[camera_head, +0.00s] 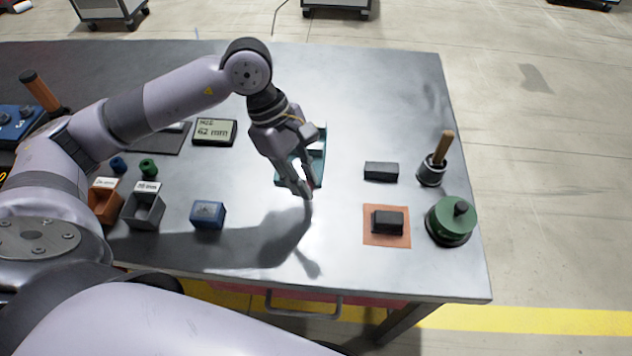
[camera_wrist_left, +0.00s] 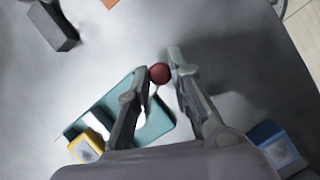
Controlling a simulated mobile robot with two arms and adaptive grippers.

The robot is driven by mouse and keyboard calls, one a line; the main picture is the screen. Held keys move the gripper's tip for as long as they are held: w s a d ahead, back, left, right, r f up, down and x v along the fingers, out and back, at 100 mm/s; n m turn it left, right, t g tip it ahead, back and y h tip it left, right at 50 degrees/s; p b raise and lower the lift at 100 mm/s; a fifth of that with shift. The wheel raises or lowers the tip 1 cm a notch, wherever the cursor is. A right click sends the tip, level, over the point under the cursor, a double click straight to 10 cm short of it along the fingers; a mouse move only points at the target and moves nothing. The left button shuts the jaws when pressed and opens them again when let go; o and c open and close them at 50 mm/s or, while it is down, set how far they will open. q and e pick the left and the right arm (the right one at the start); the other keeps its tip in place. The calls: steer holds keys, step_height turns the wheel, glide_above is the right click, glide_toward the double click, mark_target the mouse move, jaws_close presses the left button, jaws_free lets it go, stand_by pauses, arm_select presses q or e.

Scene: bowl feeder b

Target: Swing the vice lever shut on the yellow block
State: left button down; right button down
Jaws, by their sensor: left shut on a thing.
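The teal vice (camera_head: 319,170) stands on the table, partly hidden behind my left gripper (camera_head: 302,190). In the left wrist view its teal base (camera_wrist_left: 155,124) lies under the fingers. The red ball knob (camera_wrist_left: 159,73) of the vice lever sits between the tips of my left gripper (camera_wrist_left: 160,68), which is shut on it. The yellow block (camera_wrist_left: 87,147) shows at the lower left of the wrist view, at the vice; the left finger and wrist hide part of the vice near it. The lever's rod is mostly hidden. My right gripper is not in view.
A dark block (camera_head: 381,171) and an orange mat (camera_head: 371,239) with a black block (camera_head: 388,221) lie to the right. A green round lidded thing (camera_head: 451,220) stands near the right edge. A blue block (camera_head: 208,214) lies left of the gripper. A display (camera_head: 214,132) stands behind.

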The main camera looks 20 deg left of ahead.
arm_select(q)
steer(key=shift+s+a+m, duration=0.1)
steer(key=shift+a+m, duration=0.05)
steer(key=shift+m, duration=0.15)
steer(key=c, duration=1.5)
jaws_free()
steer(key=shift+o, duration=0.2)
steer(key=shift+r, duration=0.1)
steer(key=v, duration=1.1)
steer(key=shift+a+r, duration=0.15)
steer(key=shift+r, duration=0.25)
